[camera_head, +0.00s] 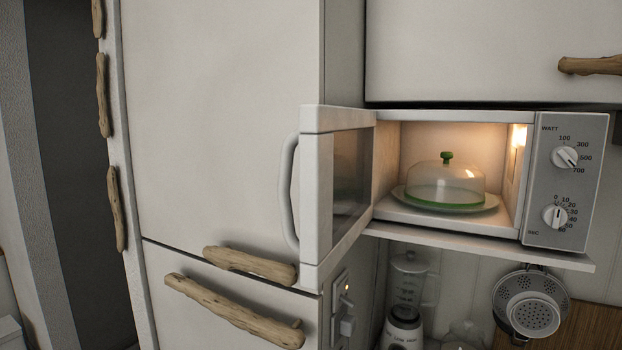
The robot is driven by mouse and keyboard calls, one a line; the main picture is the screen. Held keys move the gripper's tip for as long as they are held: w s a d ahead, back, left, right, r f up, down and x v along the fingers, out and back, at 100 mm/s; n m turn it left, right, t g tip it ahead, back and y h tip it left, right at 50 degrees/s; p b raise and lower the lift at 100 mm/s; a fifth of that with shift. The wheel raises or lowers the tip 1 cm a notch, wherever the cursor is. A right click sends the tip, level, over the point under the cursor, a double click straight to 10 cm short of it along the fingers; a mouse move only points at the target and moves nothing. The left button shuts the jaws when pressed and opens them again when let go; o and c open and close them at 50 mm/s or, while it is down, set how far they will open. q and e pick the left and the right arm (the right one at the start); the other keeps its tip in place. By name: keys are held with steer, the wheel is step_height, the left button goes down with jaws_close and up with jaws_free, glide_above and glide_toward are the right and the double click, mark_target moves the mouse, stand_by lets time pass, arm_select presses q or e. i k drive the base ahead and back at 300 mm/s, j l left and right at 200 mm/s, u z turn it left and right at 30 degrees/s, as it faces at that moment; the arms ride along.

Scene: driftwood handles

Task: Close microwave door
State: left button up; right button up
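The microwave (565,185) sits on a white shelf at the right, its two dials on the right panel. Its door (312,200) stands wide open, swung out to the left towards me on its left-hand hinge. The door's curved white handle (288,192) is on the door's outer side, facing left. The lit inside holds a plate (400,195) with a clear, green-rimmed dome cover (445,183) on it. The plate and cover appear to be within the cavity. Neither of my grippers shows in this view.
A tall white fridge (220,110) with driftwood handles (250,265) stands left of the open door, close behind it. A blender (405,300) and hanging colanders (530,303) are below the shelf (480,246). A cupboard (480,50) with a driftwood handle hangs above.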

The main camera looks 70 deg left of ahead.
mark_target(336, 169)
steer(key=k+j+u, duration=0.2)
steer(key=j+u, duration=0.25)
steer(key=k+j+u, duration=0.2)
steer(key=u, duration=0.25)
steer(key=k+j, duration=0.1)
steer(key=j, duration=0.3)
steer(key=k+j, duration=0.1)
steer(key=j, duration=0.3)
steer(key=k+j, duration=0.1)
steer(key=j, duration=0.3)
